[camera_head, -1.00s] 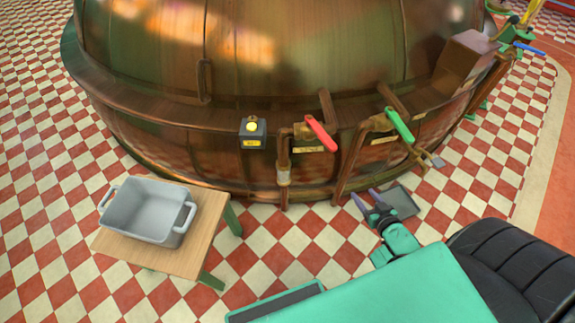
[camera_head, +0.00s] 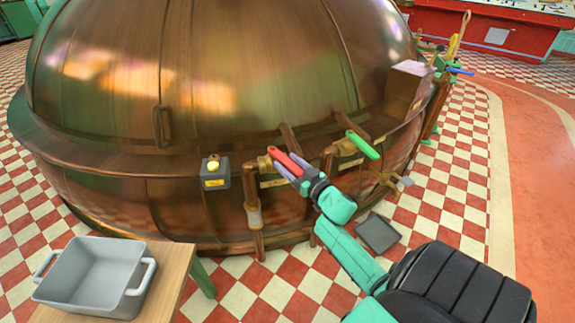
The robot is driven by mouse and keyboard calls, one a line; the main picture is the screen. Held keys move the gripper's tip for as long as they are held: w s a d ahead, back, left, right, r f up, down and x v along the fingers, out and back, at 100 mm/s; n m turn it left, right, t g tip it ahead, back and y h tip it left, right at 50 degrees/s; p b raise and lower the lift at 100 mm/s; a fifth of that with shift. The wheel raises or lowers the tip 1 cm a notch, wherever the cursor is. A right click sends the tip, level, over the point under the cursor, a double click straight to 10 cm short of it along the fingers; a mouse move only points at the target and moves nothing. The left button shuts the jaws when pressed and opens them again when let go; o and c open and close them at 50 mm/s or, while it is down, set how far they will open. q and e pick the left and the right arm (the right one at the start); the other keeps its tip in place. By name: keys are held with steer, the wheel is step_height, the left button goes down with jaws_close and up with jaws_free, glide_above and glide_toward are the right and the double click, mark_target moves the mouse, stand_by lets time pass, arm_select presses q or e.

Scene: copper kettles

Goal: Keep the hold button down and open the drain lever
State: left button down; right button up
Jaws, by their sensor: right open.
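The hold button looks to be the yellow button (camera_head: 213,165) on a small grey box on the copper kettle's side; nothing touches it. To its right, a red lever (camera_head: 283,159) and a green lever (camera_head: 362,145) sit on copper pipes. I cannot read which one is the drain lever. My right gripper (camera_head: 283,162) is open at the red lever, its purple fingers on either side of the handle's lower right part. Whether they touch it is unclear. My left gripper is out of view.
The large copper kettle (camera_head: 200,90) fills the back. A grey tub (camera_head: 95,270) stands on a wooden table (camera_head: 172,275) at lower left. A dark flat tray (camera_head: 379,234) lies on the checkered floor under the pipes. The floor at right is clear.

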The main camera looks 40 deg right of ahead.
steer(key=shift+w, duration=0.2)
jaws_close()
stand_by(1.3)
